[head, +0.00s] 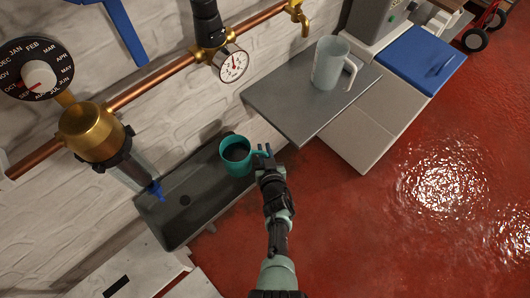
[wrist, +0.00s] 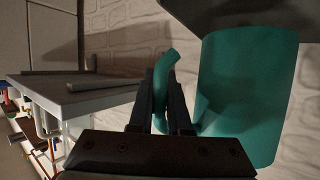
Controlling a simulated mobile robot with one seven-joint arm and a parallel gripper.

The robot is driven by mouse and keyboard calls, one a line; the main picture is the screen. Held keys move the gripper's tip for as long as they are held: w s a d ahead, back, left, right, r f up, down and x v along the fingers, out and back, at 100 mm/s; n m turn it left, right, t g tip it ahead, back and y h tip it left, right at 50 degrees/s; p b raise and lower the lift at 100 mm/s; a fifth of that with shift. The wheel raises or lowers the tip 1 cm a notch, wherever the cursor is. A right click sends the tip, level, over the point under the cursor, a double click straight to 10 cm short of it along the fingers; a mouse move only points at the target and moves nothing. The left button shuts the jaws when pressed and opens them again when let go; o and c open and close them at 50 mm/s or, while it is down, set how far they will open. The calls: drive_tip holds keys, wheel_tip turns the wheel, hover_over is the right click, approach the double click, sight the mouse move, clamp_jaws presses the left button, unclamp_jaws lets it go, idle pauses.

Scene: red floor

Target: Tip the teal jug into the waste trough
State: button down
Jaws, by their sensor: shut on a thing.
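The teal jug (head: 236,157) is held over the right end of the waste trough (head: 172,222). In the head view it looks close to upright, with a dark inside showing through its open top. My gripper (head: 265,153) is shut on the jug's handle, at the jug's right side. In the wrist view the fingers (wrist: 166,105) close around the teal handle (wrist: 160,85), and the jug's body (wrist: 250,95) is to their right. The trough is a long dark grey basin against the wall with a round dark drain hole. I cannot tell whether anything has left the jug.
A grey shelf (head: 290,107) with a clear pitcher (head: 330,63) stands right of the trough, close to my gripper. Open red floor (head: 400,220) lies to the right.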

drive_tip(key=shift+w+r, duration=0.2)
drive_tip(key=shift+r, duration=0.05)
drive_tip(key=r+n+h+b, duration=0.1)
drive_tip(key=r, duration=0.1)
drive_tip(key=d+r+n+t+h, duration=0.1)
drive_tip(key=r+n, duration=0.1)
drive_tip(key=shift+w+d+r+n+b, duration=0.15)
drive_tip(key=shift+r+n+b, duration=0.1)
drive_tip(key=shift+n+b, duration=0.1)
idle(1.2)
drive_tip(key=shift+a+r+n+t+h+b, duration=0.3)
drive_tip(key=shift+r+n+b, duration=0.4)
drive_tip(key=shift+b, duration=0.95)
drive_tip(key=shift+a+r+n+t+h+b, duration=0.1)
drive_tip(key=shift+r+n+t+h+b, duration=0.35)
drive_tip(key=shift+b, duration=1.2)
drive_tip(key=shift+s+a+r+n+h+b, duration=0.2)
drive_tip(key=shift+n+b, duration=0.3)
drive_tip(key=shift+b, duration=0.45)
drive_tip(key=shift+s+a+f+n+h+b, duration=0.15)
drive_tip(key=shift+a+n+b, duration=0.25)
drive_tip(key=shift+b, duration=0.5)
drive_tip(key=shift+s+a+n+t+h+b, duration=0.15)
drive_tip(key=shift+a+n+t+b, duration=0.3)
drive_tip(key=shift+b, duration=0.8)
drive_tip(key=shift+s+a+n+t+h+b, duration=0.15)
drive_tip(key=shift+a+n+b, duration=0.5)
drive_tip(key=shift+b, duration=0.55)
